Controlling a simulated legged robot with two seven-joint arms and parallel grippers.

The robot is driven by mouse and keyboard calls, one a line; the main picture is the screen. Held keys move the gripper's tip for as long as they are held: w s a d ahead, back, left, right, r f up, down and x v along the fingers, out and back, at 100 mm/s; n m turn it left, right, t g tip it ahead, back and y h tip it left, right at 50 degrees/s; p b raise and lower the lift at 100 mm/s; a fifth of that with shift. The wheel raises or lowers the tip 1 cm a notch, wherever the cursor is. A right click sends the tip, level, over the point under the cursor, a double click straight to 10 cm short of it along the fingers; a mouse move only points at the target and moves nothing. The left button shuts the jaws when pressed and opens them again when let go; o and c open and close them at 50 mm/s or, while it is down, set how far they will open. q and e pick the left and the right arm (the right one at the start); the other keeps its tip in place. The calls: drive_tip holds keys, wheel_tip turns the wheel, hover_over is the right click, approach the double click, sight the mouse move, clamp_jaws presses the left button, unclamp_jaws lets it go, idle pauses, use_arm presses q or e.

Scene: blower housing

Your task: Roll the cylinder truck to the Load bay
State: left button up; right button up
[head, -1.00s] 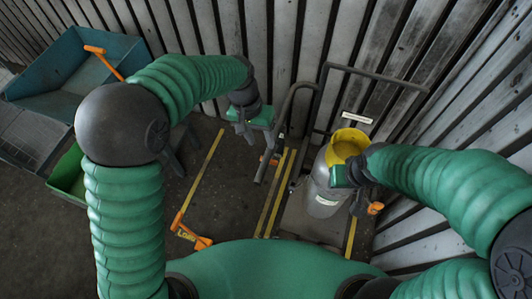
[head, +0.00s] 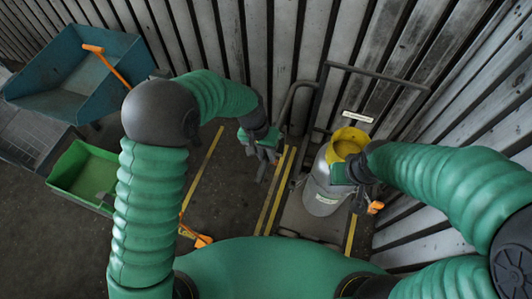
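The cylinder truck (head: 321,110) is a dark tube frame with a tall handle, standing near the back wall. A grey gas cylinder (head: 322,195) with a yellow collar (head: 348,140) stands upright at it. My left gripper (head: 267,158) is just left of the truck's curved left bar, fingers pointing down and slightly apart, with nothing seen between them. My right gripper (head: 357,176) is at the cylinder's upper right side; its fingers are mostly hidden and contact is unclear. The floor left of the truck, marked by a yellow line (head: 204,165), is bare; its label is hidden by my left arm.
Double yellow lines (head: 268,207) run between that floor and the truck's place. An orange piece (head: 203,241) lies at the front of the left line. A green tray (head: 84,181) and a blue bin (head: 62,82) stand at left. Slatted walls close the back and right.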

use_arm(q)
clamp_jaws()
drive_tip(key=shift+a, duration=0.1)
idle(1.0)
